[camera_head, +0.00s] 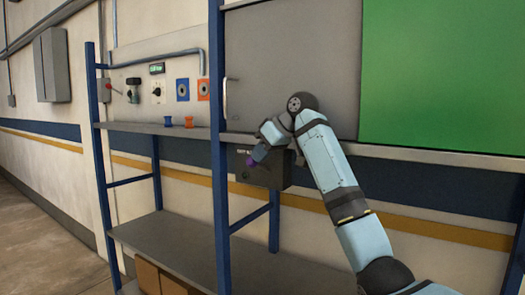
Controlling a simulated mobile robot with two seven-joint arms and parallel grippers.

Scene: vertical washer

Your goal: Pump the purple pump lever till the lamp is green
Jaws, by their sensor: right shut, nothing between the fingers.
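The dark pump box (270,174) hangs under the shelf edge, behind the blue post. A small purple part (250,161), which looks like the pump lever's end, shows at the front left of the box. My right gripper (259,152) is shut and empty. It points down and left, with its tip at or just above the purple part; I cannot tell whether they touch. The gripper and wrist hide part of the lever and box. I cannot make out a lamp on the box. My left gripper is not in view.
Blue shelf posts (218,150) stand close left of my gripper. The grey shelf (150,129) carries small orange and blue spools. A wall panel with a lit green display (157,68) is behind. Cardboard boxes (148,276) sit below. A large green panel (445,75) is at right.

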